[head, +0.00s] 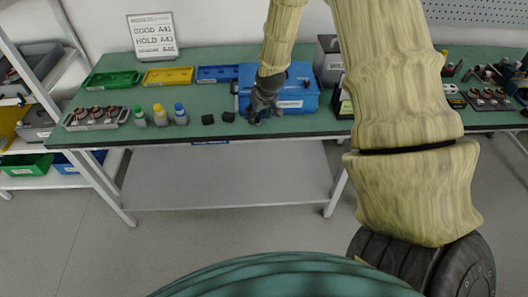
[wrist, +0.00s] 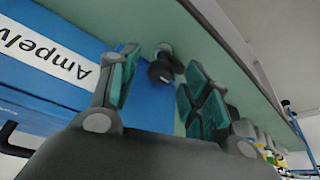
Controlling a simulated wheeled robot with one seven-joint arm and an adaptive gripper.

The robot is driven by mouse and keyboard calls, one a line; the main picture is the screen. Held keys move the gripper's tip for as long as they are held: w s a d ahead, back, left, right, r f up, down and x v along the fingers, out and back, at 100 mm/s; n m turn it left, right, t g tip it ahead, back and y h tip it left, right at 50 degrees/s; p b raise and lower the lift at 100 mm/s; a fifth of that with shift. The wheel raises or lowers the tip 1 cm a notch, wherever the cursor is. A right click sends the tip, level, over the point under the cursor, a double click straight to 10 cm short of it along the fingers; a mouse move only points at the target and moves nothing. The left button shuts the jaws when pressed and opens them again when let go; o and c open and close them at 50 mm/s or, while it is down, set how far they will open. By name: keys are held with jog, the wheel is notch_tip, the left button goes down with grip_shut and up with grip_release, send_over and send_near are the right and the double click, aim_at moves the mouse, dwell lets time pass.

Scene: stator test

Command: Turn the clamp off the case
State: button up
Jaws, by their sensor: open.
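The blue case (head: 309,99) stands on the green bench, with a white label on its front. Its blue side and the label fill the left of the wrist view (wrist: 60,85). My gripper (head: 258,118) is in front of the case's left part, pointing down toward the bench. In the wrist view its teal-padded fingers are spread, with nothing held between them. A dark round knob (wrist: 161,70), apparently the clamp, shows between and beyond the fingertips against the blue case. I cannot tell whether the fingers touch it. In the head view my gripper and arm hide the clamp.
Two small black blocks (head: 217,118) and several capped bottles (head: 161,115) stand left of my gripper on the green bench (head: 140,133). Green, yellow and blue trays (head: 168,77) lie behind. A grey box (head: 329,57) stands behind the case.

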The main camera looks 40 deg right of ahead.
jog(key=shift+a+m+g+h+b, duration=0.15)
jog(key=shift+m+h, duration=0.25)
jog(key=shift+m, duration=0.55)
jog(key=shift+a+m+g+h+b, duration=0.15)
jog(key=shift+m+h, duration=0.25)
jog(key=shift+m, duration=0.55)
jog(key=m, duration=0.2)
jog(key=m+g+h, duration=0.1)
jog(key=m, duration=0.2)
jog(key=shift+w+h, duration=0.15)
jog(key=shift+h, duration=0.15)
jog(key=b+v, duration=0.2)
jog(key=v, duration=0.9)
jog(key=s+a+f+n+b, duration=0.1)
jog(key=s+a+f+n, duration=0.1)
jog(key=s+f, duration=0.4)
jog(key=s+a+f+n+g+y+b, duration=0.1)
jog(key=s+f, duration=0.6)
jog(key=f, duration=0.8)
jog(key=s+a+f+n+b, duration=0.2)
jog(key=s+a+f, duration=0.3)
jog(key=f, duration=0.5)
jog(key=shift+s+a+f+n+g+y, duration=0.25)
jog(key=shift+s+a+n+g+y, duration=0.15)
jog(key=shift+s+n, duration=0.4)
